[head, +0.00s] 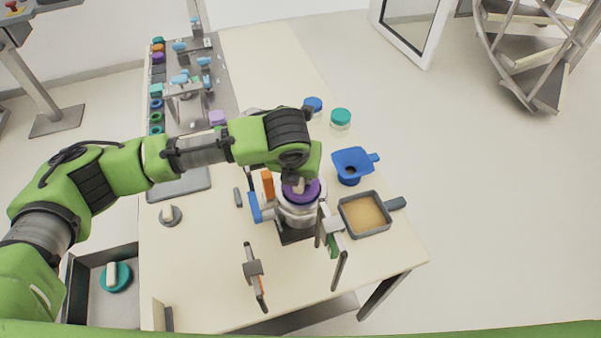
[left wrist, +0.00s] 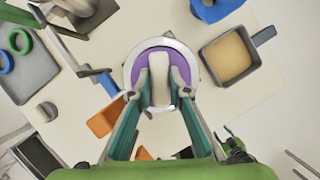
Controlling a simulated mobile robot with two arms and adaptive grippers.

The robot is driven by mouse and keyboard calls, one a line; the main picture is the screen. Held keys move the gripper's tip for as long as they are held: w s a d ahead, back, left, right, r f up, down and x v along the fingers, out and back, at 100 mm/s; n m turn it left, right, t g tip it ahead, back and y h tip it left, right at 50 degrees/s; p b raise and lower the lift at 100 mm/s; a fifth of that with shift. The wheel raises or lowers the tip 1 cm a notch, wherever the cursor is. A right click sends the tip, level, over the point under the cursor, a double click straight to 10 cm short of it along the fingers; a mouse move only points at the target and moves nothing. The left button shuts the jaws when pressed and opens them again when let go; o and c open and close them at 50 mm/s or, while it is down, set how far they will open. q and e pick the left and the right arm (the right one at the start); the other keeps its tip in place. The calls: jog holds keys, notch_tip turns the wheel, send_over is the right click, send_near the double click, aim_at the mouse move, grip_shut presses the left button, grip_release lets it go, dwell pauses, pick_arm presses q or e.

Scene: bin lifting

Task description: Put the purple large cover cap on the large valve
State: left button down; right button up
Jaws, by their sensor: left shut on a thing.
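The purple large cover cap (head: 313,190) has a beige handle bar on top and sits at the mouth of the large valve (head: 300,217), a silver-white round body. In the left wrist view the purple cap (left wrist: 153,58) lies inside the valve's pale ring (left wrist: 129,72), looking roughly centred. I cannot tell whether it is fully seated. My left gripper (head: 299,183) is above the valve, shut on the cap's handle; its fingers (left wrist: 163,82) flank the handle in the left wrist view. My right gripper is not in view.
A blue funnel (head: 350,160) and a grey pan with tan contents (head: 347,222) stand right of the valve. Clamp-like tools (head: 253,268) stand in front. A grey bin (head: 92,314) holding a teal cap (head: 117,281) is at lower left. The table's left front is mostly clear.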

pick_arm(q)
jog(key=shift+f+p, duration=0.35)
jog(key=shift+p, duration=0.05)
dwell(0.7)
jog(key=c, duration=1.3)
grip_release()
jog(key=shift+r+p, duration=1.2)
jog(key=shift+p, duration=0.05)
jog(key=shift+r+p, duration=0.35)
jog(key=shift+r, duration=1.7)
